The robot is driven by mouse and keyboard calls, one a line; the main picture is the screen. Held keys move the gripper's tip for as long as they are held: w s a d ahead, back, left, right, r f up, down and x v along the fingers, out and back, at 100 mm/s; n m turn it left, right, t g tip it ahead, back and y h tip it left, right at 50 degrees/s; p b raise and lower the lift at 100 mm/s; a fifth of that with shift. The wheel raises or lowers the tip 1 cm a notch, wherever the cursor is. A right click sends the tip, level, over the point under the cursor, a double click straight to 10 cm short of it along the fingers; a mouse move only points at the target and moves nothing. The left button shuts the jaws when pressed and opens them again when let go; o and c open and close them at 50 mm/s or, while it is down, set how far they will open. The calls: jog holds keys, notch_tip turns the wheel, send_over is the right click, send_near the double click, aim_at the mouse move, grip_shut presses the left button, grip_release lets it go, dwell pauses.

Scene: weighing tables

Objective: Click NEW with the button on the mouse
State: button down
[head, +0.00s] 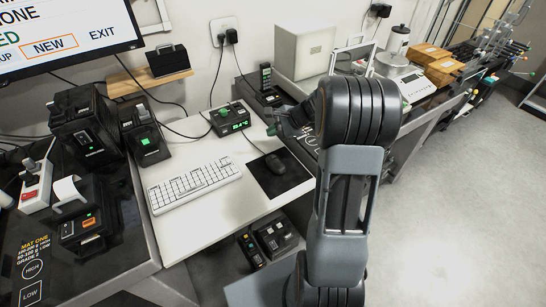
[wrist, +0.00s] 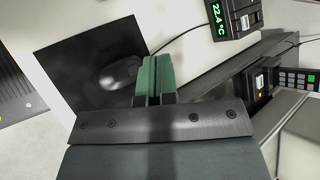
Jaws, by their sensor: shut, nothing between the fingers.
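The dark mouse (head: 274,163) lies on a black mouse mat (head: 285,183) to the right of the white keyboard (head: 193,186). The wrist view also shows the mouse (wrist: 118,75) on the mat (wrist: 68,68), just left of my fingers. The screen (head: 60,20) shows NEW (head: 49,47) in an orange box, between EXIT and a cut-off word. My gripper (head: 279,128) is above the desk, beyond the mouse and apart from it. In the wrist view its green fingers (wrist: 154,68) are together and empty. The mouse's button is too small to make out.
A thermometer box (head: 229,119) with a green display stands behind the mat. A handset in a dark cradle (head: 266,88) stands farther back. Black devices (head: 146,140) stand left of the keyboard. Bare white desk (head: 217,226) lies in front of the keyboard.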

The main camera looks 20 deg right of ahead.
aim_at(273, 157)
notch_tip(273, 157, down, 9)
jog(key=b, duration=0.7)
dwell(2.1)
jog(key=shift+f+b, duration=0.35)
jog(key=shift+f+b, duration=0.35)
dwell(0.6)
jog(key=shift+r, duration=0.1)
dwell(0.3)
jog(key=shift+r+p, duration=0.65)
jog(key=shift+r, duration=0.05)
jog(key=shift+r, duration=0.1)
